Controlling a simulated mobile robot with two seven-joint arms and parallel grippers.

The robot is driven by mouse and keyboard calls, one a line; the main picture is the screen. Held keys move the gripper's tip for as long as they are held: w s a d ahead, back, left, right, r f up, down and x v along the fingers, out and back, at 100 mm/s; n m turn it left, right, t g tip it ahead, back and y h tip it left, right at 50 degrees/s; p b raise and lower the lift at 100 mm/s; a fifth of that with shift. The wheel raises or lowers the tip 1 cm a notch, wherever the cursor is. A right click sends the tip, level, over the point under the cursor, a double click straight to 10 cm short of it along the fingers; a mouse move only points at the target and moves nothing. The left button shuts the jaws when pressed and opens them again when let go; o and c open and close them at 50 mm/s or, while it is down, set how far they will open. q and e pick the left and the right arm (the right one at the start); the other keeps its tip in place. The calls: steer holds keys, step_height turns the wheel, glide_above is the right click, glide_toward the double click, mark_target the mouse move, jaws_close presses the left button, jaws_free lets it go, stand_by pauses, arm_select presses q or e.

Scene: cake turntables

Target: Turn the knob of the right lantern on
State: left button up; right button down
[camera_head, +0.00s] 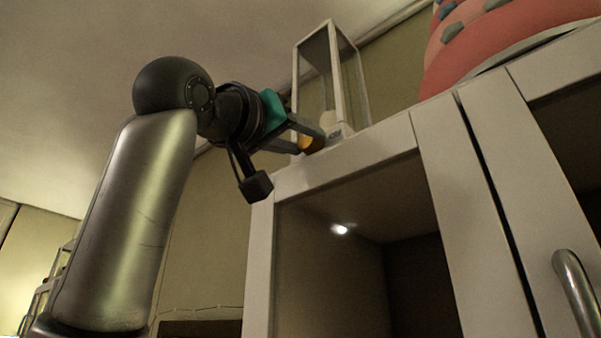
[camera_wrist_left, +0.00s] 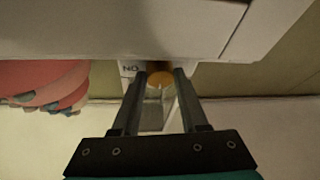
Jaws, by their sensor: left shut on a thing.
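A tall lantern with a pale frame and glass panes (camera_head: 333,62) stands upright on the top of a white cabinet, in the upper middle of the head view. My left gripper (camera_head: 309,141) reaches its base from the left. An orange-yellow knob (camera_wrist_left: 160,78) sits between the two fingers in the left wrist view, and the fingers are shut on it. Letters that read "NO" in this view (camera_wrist_left: 130,69) show on the base beside the knob. The fingers partly hide the knob and base. My right gripper is in neither view.
The white cabinet (camera_head: 432,128) has an open-looking dark front and a metal handle (camera_head: 575,290) at right. A large pink-red tiered cake-like object (camera_head: 500,35) stands on top, right of the lantern. A pale frame (camera_head: 62,262) shows at far left.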

arm_select(q)
jaws_close()
steer(key=shift+m, duration=0.4)
steer(key=m+h, duration=0.1)
steer(key=m, duration=0.1)
steer(key=m+g+h, duration=0.1)
steer(key=m, duration=0.1)
steer(key=shift+w+a+m, duration=0.1)
steer(key=shift+a+m, duration=0.1)
steer(key=shift+m, duration=0.2)
steer(key=shift+a+m+g+h, duration=0.1)
steer(key=shift+m+g+h, duration=0.5)
steer(key=shift+m, duration=0.55)
steer(key=shift+m+g+h, duration=0.5)
steer(key=shift+m+h, duration=0.1)
steer(key=shift+m, duration=0.55)
steer(key=shift+r+m, duration=0.1)
steer(key=shift+m, duration=0.2)
steer(key=o, duration=1)
jaws_free()
steer(key=shift+o, duration=0.2)
